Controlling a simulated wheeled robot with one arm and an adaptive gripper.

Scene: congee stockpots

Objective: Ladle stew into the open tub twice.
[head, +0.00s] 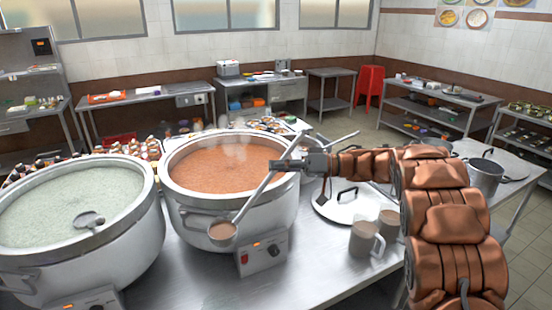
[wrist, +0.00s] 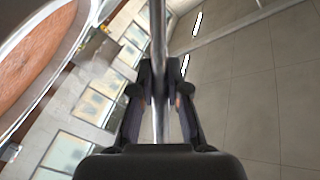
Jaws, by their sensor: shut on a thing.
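The handle also shows between the fingers in the wrist view (wrist: 158,95). The ladle's bowl (head: 222,232) hangs low at the pot's front and appears to hold brown stew; its exact distance from the pot wall is unclear. The pot is full of orange-brown stew (head: 225,165), steaming. Two grey cup-like vessels, one in front (head: 361,240) and one behind (head: 388,224), stand at right; I cannot tell which is the open tub.
A second pot (head: 120,240) at left holds pale congee with a ladle (head: 89,220) in it. A lid (head: 340,207) lies right of the stew pot, under my arm. A smaller pot (head: 486,178) stands far right. The table's front middle (head: 325,275) is clear.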

